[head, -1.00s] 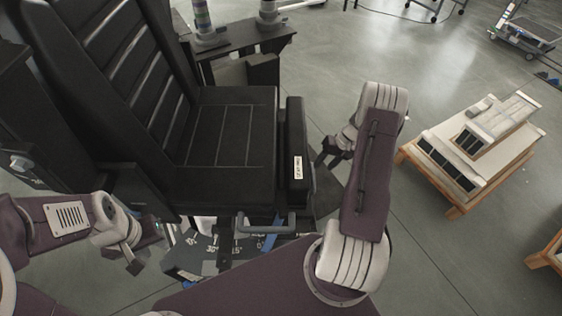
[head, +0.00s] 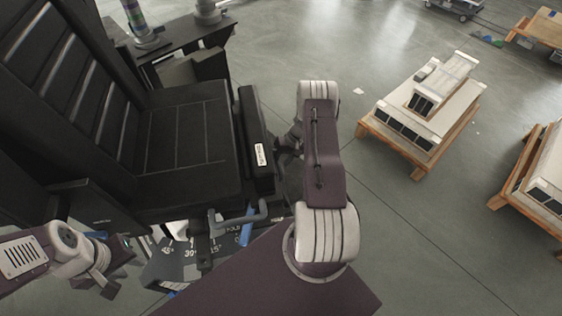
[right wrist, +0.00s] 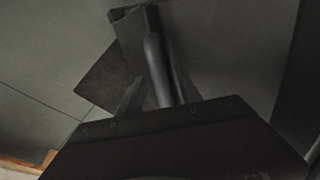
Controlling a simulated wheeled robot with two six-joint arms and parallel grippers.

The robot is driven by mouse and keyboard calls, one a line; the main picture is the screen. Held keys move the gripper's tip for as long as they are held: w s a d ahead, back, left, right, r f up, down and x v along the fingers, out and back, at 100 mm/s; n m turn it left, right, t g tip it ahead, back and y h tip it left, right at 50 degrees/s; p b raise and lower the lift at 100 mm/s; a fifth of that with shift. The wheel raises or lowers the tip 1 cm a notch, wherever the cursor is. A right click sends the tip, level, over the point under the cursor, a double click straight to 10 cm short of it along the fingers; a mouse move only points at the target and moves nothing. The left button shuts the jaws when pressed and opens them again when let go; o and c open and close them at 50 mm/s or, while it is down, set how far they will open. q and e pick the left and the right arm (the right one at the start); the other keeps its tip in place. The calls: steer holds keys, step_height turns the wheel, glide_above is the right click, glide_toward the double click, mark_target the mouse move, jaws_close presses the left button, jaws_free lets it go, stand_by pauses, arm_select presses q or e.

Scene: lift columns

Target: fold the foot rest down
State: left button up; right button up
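The foot rest (head: 256,140) is a black padded panel with a white label, at the front edge of the black seat (head: 187,140). In the head view it stands folded up close along the seat edge. My right gripper (head: 285,147) is at the panel's outer side, very near it; contact cannot be told. In the right wrist view my right gripper (right wrist: 160,95) has its fingers apart, with a dark rounded bar (right wrist: 160,65) between them. My left gripper (head: 108,283) is away from the foot rest, at the lower left beside the chair; its fingers are unclear.
A grey bar handle (head: 238,216) and an angle scale plate (head: 180,258) sit below the seat. The backrest (head: 60,90) rises at the left. Wooden pallets with light boxes (head: 420,125) stand on the right. Open floor lies between.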

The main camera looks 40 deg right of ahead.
jaws_close()
stand_by(1.3)
